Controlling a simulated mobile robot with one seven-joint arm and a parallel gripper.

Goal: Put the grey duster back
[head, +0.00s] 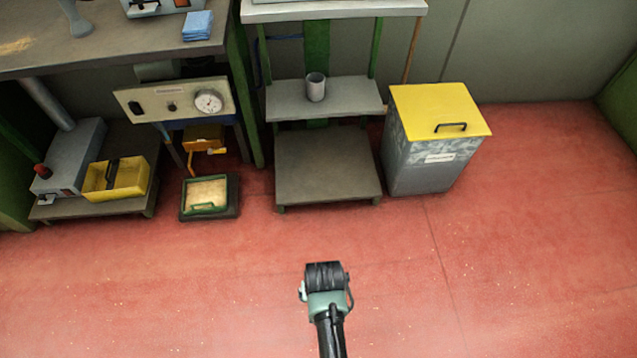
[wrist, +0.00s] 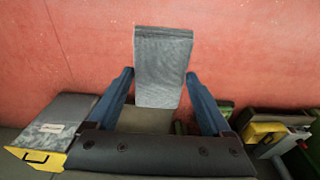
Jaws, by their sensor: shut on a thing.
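The grey duster (wrist: 163,55) is a flat, textured grey piece between the two blue fingers of my gripper (wrist: 160,78) in the wrist view. My gripper is shut on it, and the duster reaches out past the fingertips over the red floor. In the head view the dark end of my arm is at the lower middle, above open floor. The fingers and the duster cannot be made out there.
A grey shelf stand (head: 328,166) with a grey cup (head: 315,88) stands ahead. A bin with a yellow lid (head: 437,108) is right of it. Folded blue cloths (head: 198,26) lie on the workbench (head: 100,48). A green-rimmed tray (head: 208,197) is below. The near floor is clear.

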